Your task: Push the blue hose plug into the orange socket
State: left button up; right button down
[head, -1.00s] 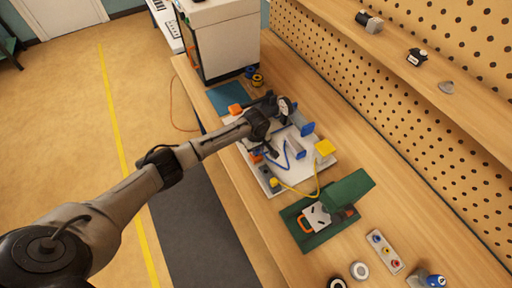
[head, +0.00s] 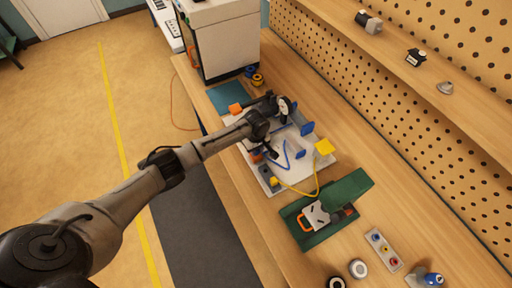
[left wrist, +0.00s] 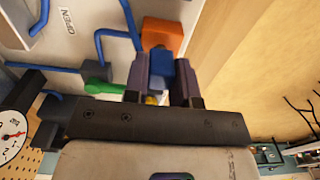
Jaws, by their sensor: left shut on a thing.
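My left gripper (left wrist: 160,82) is shut on the blue hose plug (left wrist: 160,66), which sits between its two dark fingers in the left wrist view. The orange socket (left wrist: 163,36) is directly beyond the plug and lines up with it. The fingers hide part of the meeting place, so I cannot tell how far the plug is inside. A blue hose (left wrist: 113,35) runs on the white board to the left of the socket. In the head view my left gripper (head: 270,150) is low over the white board (head: 300,172), and the arm covers part of it. My right gripper is not in view.
A dial gauge (left wrist: 13,135) is close to the gripper's left. A green case (head: 348,187) lies in front of the board. A pegboard wall (head: 400,110) bounds the bench.

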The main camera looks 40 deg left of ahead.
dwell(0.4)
pick_arm(q)
jog(key=shift+f, duration=0.25)
dwell(0.5)
jog(key=shift+f+p, duration=0.25)
jog(key=shift+p, duration=0.25)
jog(key=o, duration=0.7)
jog(key=shift+r, duration=0.15)
